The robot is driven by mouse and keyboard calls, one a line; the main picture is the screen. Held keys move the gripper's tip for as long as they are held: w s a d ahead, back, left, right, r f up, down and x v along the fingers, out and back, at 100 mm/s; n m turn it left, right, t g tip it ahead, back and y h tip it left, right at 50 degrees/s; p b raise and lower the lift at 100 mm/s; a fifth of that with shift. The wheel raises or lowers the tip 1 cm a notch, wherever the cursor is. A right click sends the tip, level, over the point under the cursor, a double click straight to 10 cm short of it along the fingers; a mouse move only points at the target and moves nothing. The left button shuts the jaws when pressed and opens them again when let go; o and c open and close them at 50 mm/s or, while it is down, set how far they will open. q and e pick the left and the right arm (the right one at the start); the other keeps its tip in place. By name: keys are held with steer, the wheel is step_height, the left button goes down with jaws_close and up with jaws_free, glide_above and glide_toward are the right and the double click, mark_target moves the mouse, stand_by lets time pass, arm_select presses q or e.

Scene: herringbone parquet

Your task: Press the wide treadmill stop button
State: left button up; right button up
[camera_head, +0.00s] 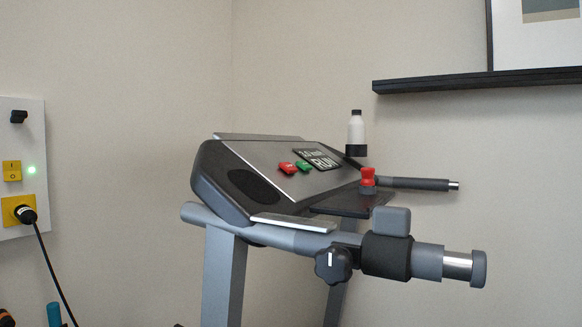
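The treadmill console (250,156) stands in the middle, tilted, seen from the side. On its sloping face is a wide red button (288,168), with a smaller green button (303,166) beside it on the right. To the right of these a dark display (325,162) shows "RUN". A separate red knob-like piece (367,177) stands upright on the dark ledge below the console. Neither of my grippers is in view, so nothing of mine touches the console.
Padded handrails (420,184) reach right; the near one (300,239) carries a black knob (333,265) and a grey block (391,221). A white bottle (356,133) stands behind. A wall panel (22,150) with a plugged cable is left; a dark shelf (480,80) is upper right.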

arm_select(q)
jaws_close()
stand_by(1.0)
